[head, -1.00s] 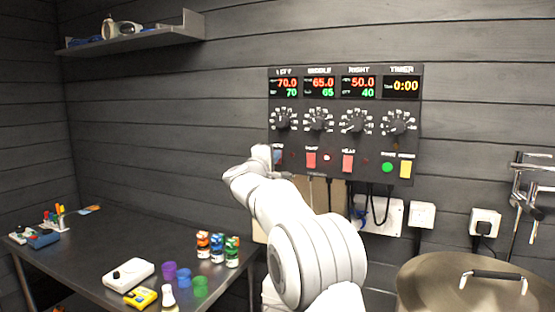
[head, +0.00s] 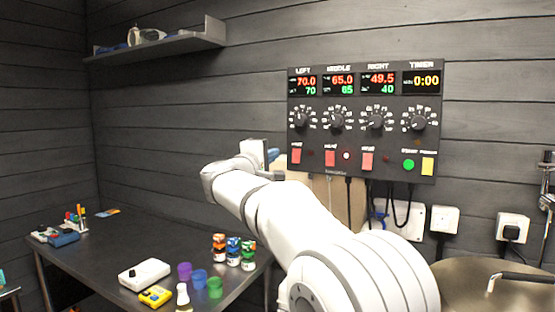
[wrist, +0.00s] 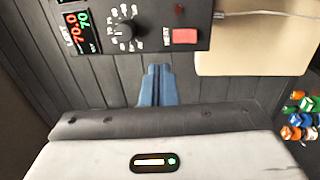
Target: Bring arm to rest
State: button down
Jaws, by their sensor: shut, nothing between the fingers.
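My arm reaches from the lower right of the head view up toward the wall. Its end, my gripper (head: 272,154), is just left of the control panel's lower left corner and partly hidden by my wrist. In the wrist view, my gripper's blue fingers (wrist: 157,85) are together with nothing between them. They point toward the plank wall below the panel's edge and appear apart from it.
The control panel (head: 361,133) hangs on the wall, with cables below. The steel table (head: 105,255) at left bears a white device (head: 145,274), several coloured cups and several small jars (head: 233,258). A large lidded vessel (head: 465,285) stands at lower right. A shelf (head: 160,45) is at upper left.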

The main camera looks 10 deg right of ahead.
jog(key=s+d+f+m+g+y, duration=0.25)
jog(key=s+d+f+g, duration=0.3)
jog(key=s+f, duration=0.45)
jog(key=s+d+f+m+g+y, duration=0.2)
jog(key=s+d+f+m+g, duration=0.15)
jog(key=s+d+f, duration=0.5)
jog(key=s+a+f+m+g+y, duration=0.2)
jog(key=s+a+f+y, duration=0.1)
jog(key=s+f, duration=0.6)
jog(key=s+a+f+m+g+y, duration=0.2)
jog(key=s+f, duration=0.6)
jog(key=s, duration=0.5)
jog(key=shift+s+a+f+m+y, duration=0.25)
jog(key=shift+a+f+m+y, duration=0.15)
jog(key=shift+a+m+y, duration=0.25)
jog(key=shift+d, duration=0.1)
